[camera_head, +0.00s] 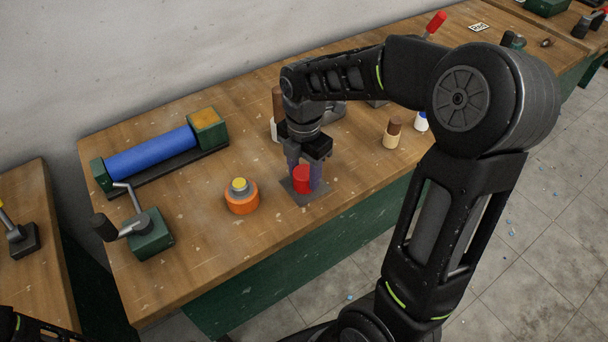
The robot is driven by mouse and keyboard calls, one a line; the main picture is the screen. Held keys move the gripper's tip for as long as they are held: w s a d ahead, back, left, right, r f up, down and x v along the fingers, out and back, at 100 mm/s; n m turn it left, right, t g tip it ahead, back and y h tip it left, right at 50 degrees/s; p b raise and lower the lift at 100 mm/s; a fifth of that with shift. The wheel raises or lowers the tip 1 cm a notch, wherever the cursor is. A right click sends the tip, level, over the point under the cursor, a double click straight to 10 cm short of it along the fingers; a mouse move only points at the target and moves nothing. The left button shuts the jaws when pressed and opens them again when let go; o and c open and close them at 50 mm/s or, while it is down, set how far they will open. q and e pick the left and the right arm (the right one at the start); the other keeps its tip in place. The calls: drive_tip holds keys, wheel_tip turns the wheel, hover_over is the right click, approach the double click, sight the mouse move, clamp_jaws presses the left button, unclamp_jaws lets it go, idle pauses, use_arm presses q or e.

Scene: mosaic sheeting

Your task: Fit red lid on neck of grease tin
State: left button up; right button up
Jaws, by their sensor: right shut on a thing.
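The red lid (302,181) is a small red cylinder between the fingers of my right gripper (304,176), which points straight down and is shut on it. The lid is just above or on a grey square pad (302,199); I cannot tell whether it touches. The grease tin (241,203) is a squat orange can with a grey and yellow neck on top. It stands upright on the workbench, left of the gripper and apart from it. Its neck is uncovered. My left gripper is not in view.
A blue roller (150,153) in a green-ended frame lies at the bench's back left. A green block with a crank (150,235) is at the front left. Brown-topped bottles (391,134) stand at right and behind my gripper. Bench (200,260) around the tin is clear.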

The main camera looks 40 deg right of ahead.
sight(304, 172)
clamp_jaws()
wheel_tip(304, 172, up, 10)
drive_tip(key=shift+r+b, duration=0.1)
drive_tip(key=shift+b, duration=0.3)
idle(0.9)
